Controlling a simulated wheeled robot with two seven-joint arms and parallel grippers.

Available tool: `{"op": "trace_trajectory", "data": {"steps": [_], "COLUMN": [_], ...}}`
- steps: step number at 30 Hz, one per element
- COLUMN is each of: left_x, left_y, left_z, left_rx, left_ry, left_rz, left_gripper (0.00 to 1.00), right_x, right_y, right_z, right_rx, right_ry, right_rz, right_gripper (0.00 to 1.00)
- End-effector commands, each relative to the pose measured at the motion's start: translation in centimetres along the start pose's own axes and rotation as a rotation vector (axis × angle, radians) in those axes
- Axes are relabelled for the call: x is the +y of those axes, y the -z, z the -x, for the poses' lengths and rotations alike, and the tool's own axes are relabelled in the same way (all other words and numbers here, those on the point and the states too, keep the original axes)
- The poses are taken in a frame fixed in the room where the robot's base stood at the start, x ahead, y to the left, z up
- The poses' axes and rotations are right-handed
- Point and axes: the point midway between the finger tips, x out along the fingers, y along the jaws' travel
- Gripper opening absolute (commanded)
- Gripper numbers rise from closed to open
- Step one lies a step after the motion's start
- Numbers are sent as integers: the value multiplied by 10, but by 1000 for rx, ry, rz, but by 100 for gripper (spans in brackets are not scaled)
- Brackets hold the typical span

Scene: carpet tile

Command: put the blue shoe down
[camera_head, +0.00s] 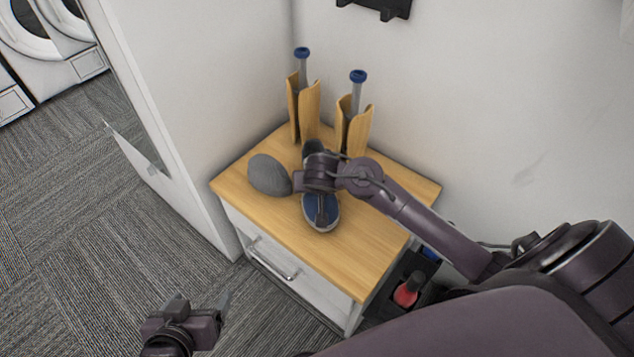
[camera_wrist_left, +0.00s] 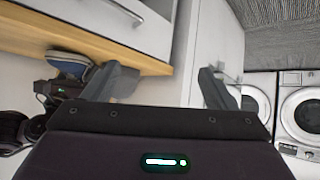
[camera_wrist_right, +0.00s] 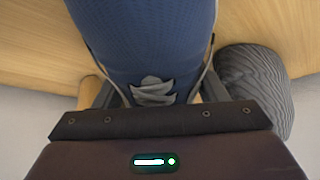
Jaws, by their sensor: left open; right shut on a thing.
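The blue shoe (camera_head: 320,214) is at the wooden top (camera_head: 278,221) of a small white cabinet, toe toward the front edge. My right gripper (camera_head: 320,182) is above its rear part and shut on it; the right wrist view shows the blue upper (camera_wrist_right: 145,35) and grey laces between the fingers. Whether the sole touches the wood is hard to tell. The shoe also shows in the left wrist view (camera_wrist_left: 68,62). My left gripper (camera_head: 204,303) is open and empty, low in front of the cabinet, away from the shoe.
A grey ribbed rounded object (camera_head: 268,175) lies just left of the shoe. Two wooden holders (camera_head: 304,105) (camera_head: 354,125) with blue-topped grey rods stand behind. A white panel (camera_head: 150,110) rises at left. Bare wood lies in front and right of the shoe.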

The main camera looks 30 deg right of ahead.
Motion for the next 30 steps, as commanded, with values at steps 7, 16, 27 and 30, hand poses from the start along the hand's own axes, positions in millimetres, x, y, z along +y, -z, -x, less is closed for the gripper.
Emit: {"op": "trace_trajectory", "data": {"steps": [7,16,27,30], "left_x": [-1,-1,2,3], "left_y": [5,5,-35,-58], "left_z": [0,0,6,12], "left_rx": [22,21,-163,-274], "left_ry": [2,2,-4,-7], "left_rz": [-1,-1,8,12], "left_gripper": [79,79,79,79], "right_x": [0,0,-1,0], "right_y": [-1,-1,1,1], "right_z": [-1,-1,14,24], "right_rx": [-1,-1,0,-1], "right_ry": [0,0,2,1], "right_rz": [1,1,0,0], "right_gripper": [75,87,87,87]}}
